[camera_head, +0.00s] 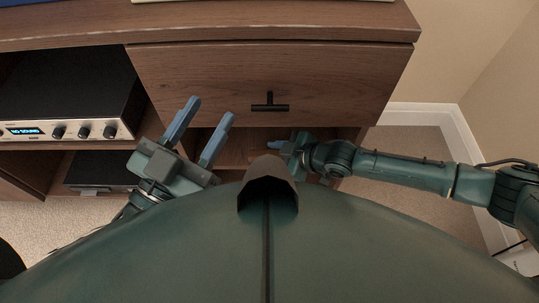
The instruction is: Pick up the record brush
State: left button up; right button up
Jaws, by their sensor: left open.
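I cannot make out the record brush for sure. A small reddish-brown patch shows by my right gripper (276,145), in the open space under the drawer, but it is too small and covered to name. My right gripper reaches in from the right at that opening; its fingers are mostly hidden, so its jaw state is unclear. My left gripper (209,111) is open and empty, with its two blue fingers apart in front of the left part of the drawer front.
A wooden cabinet has a shut drawer (335,85) with a black handle (270,105). A silver-fronted amplifier (95,130) sits on the left shelf, with a dark device (95,172) below. A wall with a white baseboard (478,140) bounds the right side.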

jog(key=shift+f, duration=0.1)
jog(key=c, duration=0.6)
jog(key=shift+s, duration=0.1)
